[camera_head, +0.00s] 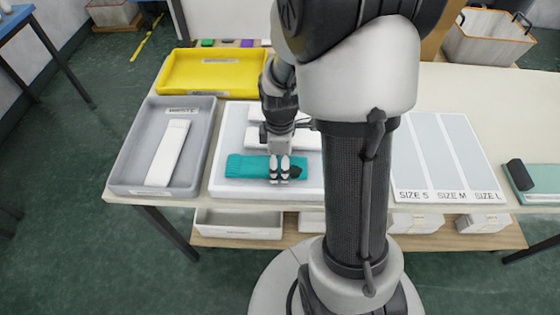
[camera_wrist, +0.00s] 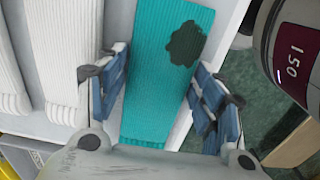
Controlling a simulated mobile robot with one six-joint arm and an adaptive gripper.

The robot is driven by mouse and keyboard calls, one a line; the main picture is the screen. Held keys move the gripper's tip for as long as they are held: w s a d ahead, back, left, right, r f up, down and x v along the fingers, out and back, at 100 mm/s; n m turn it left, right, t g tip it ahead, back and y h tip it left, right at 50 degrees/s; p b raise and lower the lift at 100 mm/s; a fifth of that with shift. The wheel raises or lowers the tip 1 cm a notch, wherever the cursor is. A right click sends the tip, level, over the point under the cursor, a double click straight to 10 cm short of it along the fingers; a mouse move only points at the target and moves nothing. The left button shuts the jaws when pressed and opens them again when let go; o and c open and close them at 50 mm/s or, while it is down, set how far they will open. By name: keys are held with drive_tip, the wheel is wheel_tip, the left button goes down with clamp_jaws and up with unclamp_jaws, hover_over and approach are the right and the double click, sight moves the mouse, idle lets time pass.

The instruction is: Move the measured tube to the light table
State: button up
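A teal knitted tube (camera_head: 245,166) with a dark stain lies along the front of a white flat-topped panel (camera_head: 228,132), which may be the light table. In the wrist view the teal tube (camera_wrist: 160,75) runs between the fingers of my gripper (camera_wrist: 160,95). My gripper (camera_head: 279,172) is low over the tube's right part, open, with one finger on each side. I cannot tell whether the fingers touch it. White tubes (camera_head: 311,139) lie behind it on the same panel, partly hidden by my arm. Another white tube (camera_head: 168,152) lies in a grey tray (camera_head: 201,145).
A yellow tray (camera_head: 177,75) stands at the back left. A board marked SIZE S, M and L (camera_head: 438,155) lies to the right, looking bare where visible. A dark block on a green pad (camera_head: 540,180) is at the far right. Bins (camera_head: 238,224) sit on a shelf below.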

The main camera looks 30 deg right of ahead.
drive_tip(key=o, duration=0.3)
wheel_tip(320, 180, up, 11)
drive_tip(key=p, duration=0.4)
wheel_tip(320, 180, up, 10)
drive_tip(key=m+t, duration=0.2)
drive_tip(key=m, duration=0.3)
hover_over(280, 165)
drive_tip(key=s+a, duration=0.5)
drive_tip(key=a, duration=0.1)
drive_tip(key=s+a+r+m+t, duration=0.2)
drive_tip(key=s+a+r+m, duration=0.2)
drive_tip(key=s+m, duration=0.2)
drive_tip(key=s, duration=0.2)
drive_tip(key=shift+s+a+r+t+p, duration=0.3)
drive_tip(key=shift+a+r, duration=0.05)
drive_tip(key=shift+r, duration=0.05)
